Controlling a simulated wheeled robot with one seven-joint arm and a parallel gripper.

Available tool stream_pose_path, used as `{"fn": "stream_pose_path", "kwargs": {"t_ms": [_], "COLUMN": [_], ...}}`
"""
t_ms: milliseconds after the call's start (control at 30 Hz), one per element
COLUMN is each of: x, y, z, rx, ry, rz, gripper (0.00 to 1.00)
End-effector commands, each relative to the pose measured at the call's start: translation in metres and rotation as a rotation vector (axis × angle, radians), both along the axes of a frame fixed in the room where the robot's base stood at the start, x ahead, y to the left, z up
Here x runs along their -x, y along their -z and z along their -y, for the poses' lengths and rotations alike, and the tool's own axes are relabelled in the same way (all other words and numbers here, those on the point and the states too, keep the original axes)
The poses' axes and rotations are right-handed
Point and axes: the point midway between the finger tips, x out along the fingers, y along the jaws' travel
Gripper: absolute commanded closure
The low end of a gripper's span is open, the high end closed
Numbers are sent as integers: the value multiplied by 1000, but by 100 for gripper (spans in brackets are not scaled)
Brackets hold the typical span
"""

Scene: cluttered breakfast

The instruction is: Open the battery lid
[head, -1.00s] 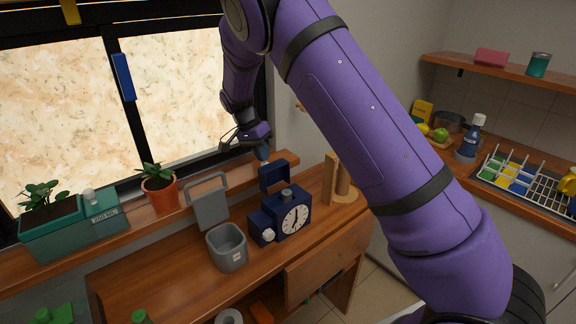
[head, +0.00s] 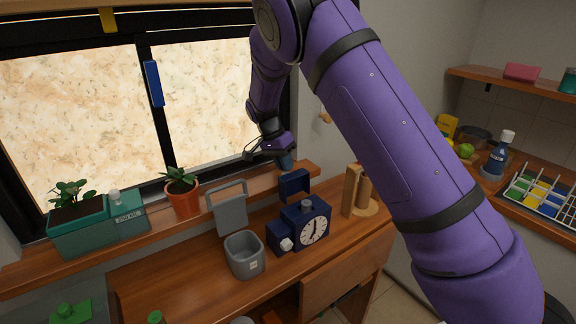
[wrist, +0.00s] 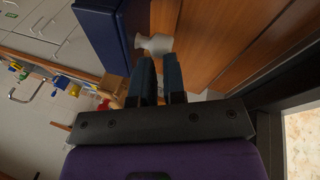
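A dark blue clock (head: 304,209) with a white round dial stands on the wooden desk. A dark blue flap (head: 294,185) stands up behind its top; I cannot tell whether this is the battery lid. A lower blue box with a white knob (head: 286,245) is at the clock's left side. My gripper (head: 285,162) is above and behind the clock, close to the flap. In the wrist view its two blue fingers (wrist: 159,68) are slightly apart with nothing seen between them. A white knob (wrist: 155,44) and a dark blue body (wrist: 108,32) appear beyond the fingertips.
A grey bin (head: 245,256) with a raised lid stands left of the clock. A wooden stand (head: 352,190) is to its right. A potted plant (head: 183,196) and a teal planter (head: 98,232) sit on the window ledge.

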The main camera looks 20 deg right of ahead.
Motion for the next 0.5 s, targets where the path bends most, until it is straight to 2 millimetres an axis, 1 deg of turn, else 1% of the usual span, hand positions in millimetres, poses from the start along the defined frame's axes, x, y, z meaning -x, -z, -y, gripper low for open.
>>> {"fn": "stream_pose_path", "kwargs": {"t_ms": [33,167,267,367,467,500], "x": [9,13,13,11,6,4], "y": [8,10,8,0,-15,-23], "z": [1,2,0,-3,-8,-10], "rx": [4,4,5,3,2,2], "ry": [3,4,3,2,0,0], "rz": [-24,-30,-31,-29,-24,-20], "gripper": [100,100,100,100,100,100]}}
